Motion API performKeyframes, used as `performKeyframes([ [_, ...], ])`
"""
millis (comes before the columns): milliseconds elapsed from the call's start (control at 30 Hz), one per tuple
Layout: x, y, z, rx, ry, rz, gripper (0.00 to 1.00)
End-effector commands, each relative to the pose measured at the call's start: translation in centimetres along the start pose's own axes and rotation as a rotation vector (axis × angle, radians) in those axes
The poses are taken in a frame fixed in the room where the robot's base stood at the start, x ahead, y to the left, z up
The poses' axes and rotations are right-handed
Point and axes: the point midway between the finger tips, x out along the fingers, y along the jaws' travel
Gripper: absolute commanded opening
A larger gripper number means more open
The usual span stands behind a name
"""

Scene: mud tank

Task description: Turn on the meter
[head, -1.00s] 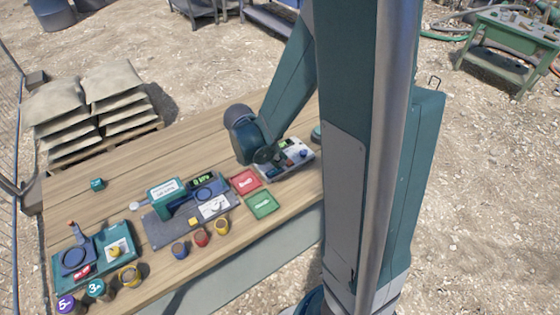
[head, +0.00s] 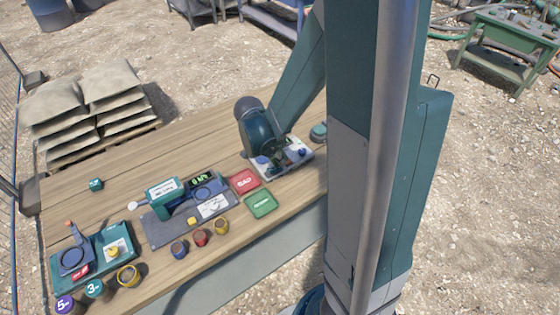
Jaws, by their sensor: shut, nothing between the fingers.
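My gripper (head: 291,157) is low over a pale panel (head: 266,172) with blue knobs at the right end of the wooden table. My wrist and fingers cover much of this panel, and I cannot tell whether they touch it. The fingers are small and dark here, and nothing shows between them. A grey-blue bench device (head: 160,228) with a lit green display (head: 201,181) and a yellow button (head: 192,221) sits mid-table. Which one is the meter is unclear.
A red tray (head: 244,181) and a green tray (head: 261,204) lie just left of the pale panel. Several small coloured cups, including a red one (head: 200,238), stand along the front edge. A teal block (head: 96,184) sits at the back left. The table's back middle is clear.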

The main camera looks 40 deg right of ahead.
Motion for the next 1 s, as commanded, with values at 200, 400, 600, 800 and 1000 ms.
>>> performKeyframes([
  [200, -0.1, 0.0, 0.1, -0.001, 0.002, 0.0, 0.0],
  [400, -0.3, 0.0, 0.3, -0.002, 0.002, 0.0, 0.0],
  [600, -0.8, 0.0, 0.8, -0.003, 0.002, -0.001, 0.0],
  [800, -1.1, 0.0, 1.2, -0.002, 0.002, 0.0, 0.0],
  [1000, -1.1, 0.0, 1.2, -0.001, 0.002, 0.0, 0.0],
])
